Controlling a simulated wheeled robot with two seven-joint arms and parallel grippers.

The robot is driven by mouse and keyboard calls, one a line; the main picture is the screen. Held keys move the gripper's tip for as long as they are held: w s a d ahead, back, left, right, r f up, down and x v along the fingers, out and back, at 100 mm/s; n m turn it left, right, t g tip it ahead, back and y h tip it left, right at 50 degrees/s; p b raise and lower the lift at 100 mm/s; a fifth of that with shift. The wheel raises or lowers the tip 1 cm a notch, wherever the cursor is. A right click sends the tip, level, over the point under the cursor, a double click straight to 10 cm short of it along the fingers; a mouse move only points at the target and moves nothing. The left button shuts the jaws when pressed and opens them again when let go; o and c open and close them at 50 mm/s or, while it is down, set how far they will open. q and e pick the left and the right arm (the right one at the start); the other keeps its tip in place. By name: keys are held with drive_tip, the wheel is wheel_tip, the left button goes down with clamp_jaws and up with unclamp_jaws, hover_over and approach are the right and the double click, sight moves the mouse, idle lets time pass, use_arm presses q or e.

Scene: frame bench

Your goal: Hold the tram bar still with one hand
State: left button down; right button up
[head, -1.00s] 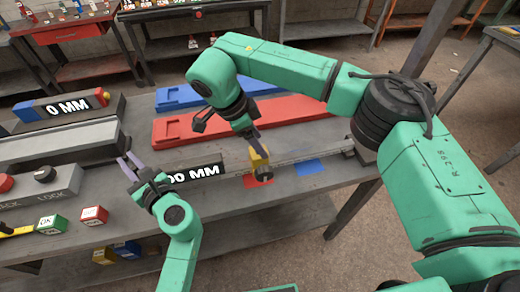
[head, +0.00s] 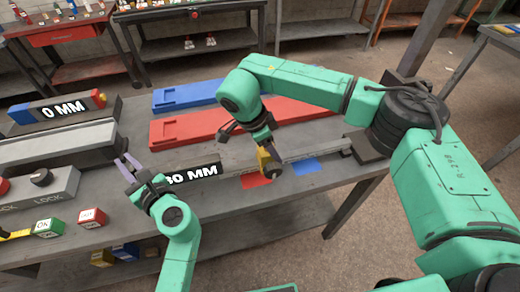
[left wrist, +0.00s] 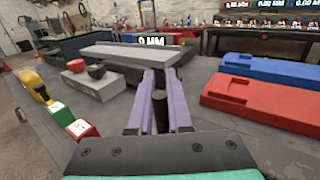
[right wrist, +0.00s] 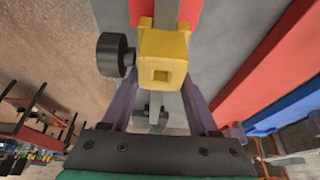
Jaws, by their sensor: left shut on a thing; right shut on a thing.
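The tram bar (head: 310,153) is a long thin grey marked bar lying along the bench front. A yellow slider block (head: 265,160) with a black knob (head: 274,173) rides on it; the block also shows in the right wrist view (right wrist: 163,60). My right gripper (head: 260,146) is shut on the yellow block from above. My left gripper (head: 125,166) is at the bar's left side, its purple fingers closed about a dark upright post (left wrist: 159,106). How the post joins the bar is hidden. A display reading partly hidden digits and "MM" (head: 192,175) stands between the grippers.
Red (head: 185,129) and blue (head: 190,95) trays lie behind the bar. A red patch (head: 250,181) and a blue patch (head: 306,168) mark the bench.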

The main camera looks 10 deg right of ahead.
drive_tip(key=shift+w+d, duration=0.1)
drive_tip(key=shift+d, duration=1.1)
drive_tip(key=o, duration=1.1)
drive_tip(key=shift+a, duration=0.1)
use_arm(q)
drive_tip(key=c, duration=0.8)
unclamp_jaws()
drive_tip(key=shift+o, duration=0.2)
use_arm(e)
drive_tip(key=v, duration=1.2)
